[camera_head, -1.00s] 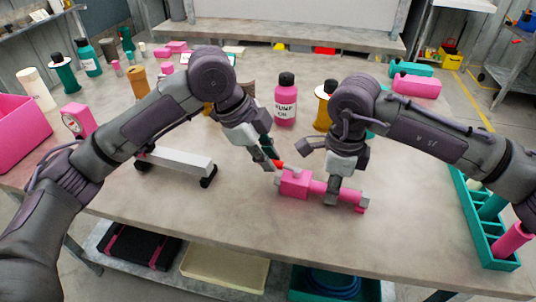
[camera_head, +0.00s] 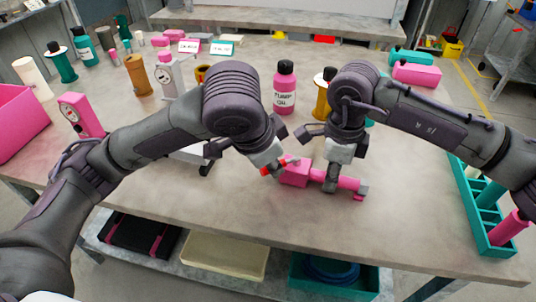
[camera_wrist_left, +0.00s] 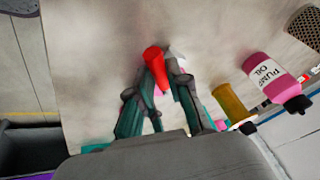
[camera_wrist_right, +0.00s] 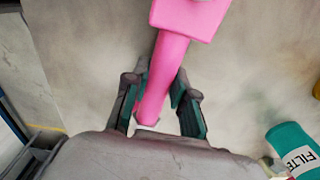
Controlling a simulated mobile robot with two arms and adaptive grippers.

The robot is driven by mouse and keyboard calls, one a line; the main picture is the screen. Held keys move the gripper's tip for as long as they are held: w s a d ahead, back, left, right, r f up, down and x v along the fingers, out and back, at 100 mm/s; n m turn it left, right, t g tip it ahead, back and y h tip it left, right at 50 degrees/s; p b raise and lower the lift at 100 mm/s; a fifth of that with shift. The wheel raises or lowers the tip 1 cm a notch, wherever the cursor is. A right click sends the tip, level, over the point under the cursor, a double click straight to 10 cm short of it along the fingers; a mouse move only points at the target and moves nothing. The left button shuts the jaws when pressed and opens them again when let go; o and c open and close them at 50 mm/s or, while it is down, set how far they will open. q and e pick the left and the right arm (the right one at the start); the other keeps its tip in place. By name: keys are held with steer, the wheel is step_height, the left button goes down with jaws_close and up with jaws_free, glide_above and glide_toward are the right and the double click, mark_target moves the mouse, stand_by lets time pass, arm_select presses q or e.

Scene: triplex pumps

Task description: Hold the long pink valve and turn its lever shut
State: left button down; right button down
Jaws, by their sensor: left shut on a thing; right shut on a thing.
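The long pink valve (camera_head: 296,172) lies on the table in front of me, its pipe running to the right. My right gripper (camera_head: 331,184) is shut around the pipe; in the right wrist view the pink pipe (camera_wrist_right: 165,75) passes between its fingers. The red lever (camera_head: 282,163) is at the valve's left end. My left gripper (camera_head: 275,168) is shut on the lever. In the left wrist view the lever's red end (camera_wrist_left: 154,56) sticks out between the fingertips, and the valve body is mostly hidden behind the fingers.
A pink pump oil bottle (camera_head: 285,90) and a yellow spool (camera_head: 322,103) stand behind the valve. A teal divided tray (camera_head: 467,211) is at the right edge. A white-topped stand is partly hidden under my left arm. The table front is clear.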

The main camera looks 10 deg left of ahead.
arm_select(q)
steer(key=d+n, duration=0.1)
steer(key=s+n+y, duration=0.1)
steer(key=n, duration=0.1)
steer(key=shift+d+r+n+y, duration=0.1)
steer(key=shift+d+n+y, duration=0.2)
steer(key=shift+d, duration=0.1)
steer(key=shift+s+d+n+y, duration=0.2)
steer(key=shift+d+n+y, duration=0.35)
steer(key=shift+n, duration=0.6)
steer(key=shift+s+d+n+y, duration=0.15)
steer(key=shift+d+n+y, duration=0.2)
steer(key=shift+d+n, duration=0.55)
steer(key=shift+a+n, duration=0.25)
steer(key=shift+n, duration=0.1)
steer(key=c, duration=1.1)
jaws_free()
steer(key=v, duration=1.2)
